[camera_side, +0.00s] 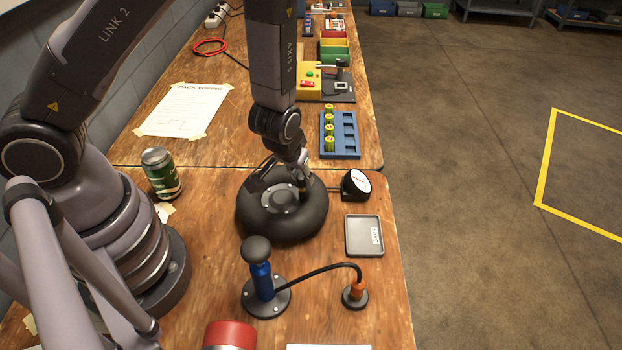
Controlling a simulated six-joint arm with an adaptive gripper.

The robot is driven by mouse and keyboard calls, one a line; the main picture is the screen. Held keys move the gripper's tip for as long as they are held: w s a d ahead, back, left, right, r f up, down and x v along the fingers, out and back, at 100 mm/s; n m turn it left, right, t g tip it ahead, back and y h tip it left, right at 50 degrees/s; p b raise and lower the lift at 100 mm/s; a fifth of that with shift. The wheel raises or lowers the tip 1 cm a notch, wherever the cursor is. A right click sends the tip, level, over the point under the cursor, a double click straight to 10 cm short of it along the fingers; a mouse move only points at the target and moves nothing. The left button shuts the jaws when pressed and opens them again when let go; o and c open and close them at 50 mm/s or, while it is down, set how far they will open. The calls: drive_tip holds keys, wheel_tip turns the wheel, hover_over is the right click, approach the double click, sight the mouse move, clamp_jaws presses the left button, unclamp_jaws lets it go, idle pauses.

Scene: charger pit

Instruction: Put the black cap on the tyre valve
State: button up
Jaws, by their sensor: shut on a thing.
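The black tyre (256,222) lies flat on the wooden bench with a grey hub in its middle. My gripper (303,184) points down over the right part of the hub, inside the tyre's ring. It is shut on a small dark thing, which I take to be the black cap; it is too small and dark to make out clearly. The tyre valve is at or under the fingertips, and I cannot tell whether cap and valve touch. The shallow grey caps tray (351,250) to the right of the tyre looks empty.
A black gauge (357,183) stands close right of the tyre. A blue pump (262,282) with a hose to an orange fitting (357,287) stands in front. A green can (160,172) is at left, a blue rack (345,148) behind. The bench's right edge is near the tray.

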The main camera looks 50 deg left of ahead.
drive_tip(key=shift+f, duration=0.6)
drive_tip(key=o, duration=0.8)
drive_tip(key=v, duration=1.2)
